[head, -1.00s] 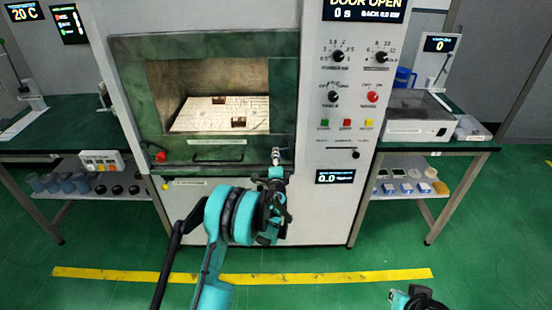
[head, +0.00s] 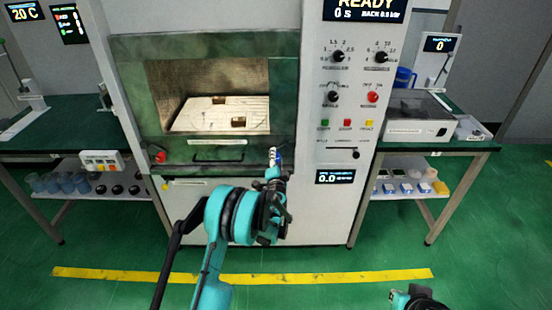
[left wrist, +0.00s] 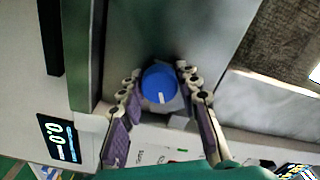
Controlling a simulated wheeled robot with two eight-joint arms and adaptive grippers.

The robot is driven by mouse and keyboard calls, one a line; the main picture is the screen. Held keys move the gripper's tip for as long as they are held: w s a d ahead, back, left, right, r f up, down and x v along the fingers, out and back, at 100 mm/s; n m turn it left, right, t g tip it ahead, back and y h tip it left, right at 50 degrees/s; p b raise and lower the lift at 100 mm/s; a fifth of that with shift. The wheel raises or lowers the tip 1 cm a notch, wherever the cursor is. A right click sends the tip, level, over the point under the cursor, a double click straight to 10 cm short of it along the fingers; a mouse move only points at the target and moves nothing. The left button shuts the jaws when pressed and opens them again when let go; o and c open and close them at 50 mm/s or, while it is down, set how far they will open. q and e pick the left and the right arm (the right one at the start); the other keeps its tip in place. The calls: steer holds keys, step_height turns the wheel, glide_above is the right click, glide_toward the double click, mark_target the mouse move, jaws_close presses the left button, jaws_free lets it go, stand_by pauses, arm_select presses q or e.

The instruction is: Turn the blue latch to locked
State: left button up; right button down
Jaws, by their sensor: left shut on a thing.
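The blue latch (left wrist: 158,80) is a round blue knob with a short white mark, at the lower right corner of the microwave door (head: 196,148). Its blue also shows just above my gripper in the head view (head: 278,157). In the left wrist view the white mark points down toward the bottom of the picture. My left gripper (left wrist: 155,88) has one finger on each side of the knob and is shut on it. In the head view the left gripper (head: 274,172) partly covers the latch. Part of my right arm shows at the bottom right; its fingers cannot be made out.
The top display (head: 364,10) reads READY. Control knobs and coloured buttons (head: 346,122) sit on the panel right of the door. Behind the door window lies a pale board (head: 205,122) with small brown blocks.

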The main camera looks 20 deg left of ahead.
arm_select(q)
steer(key=o, duration=1.1)
steer(key=v, duration=1.2)
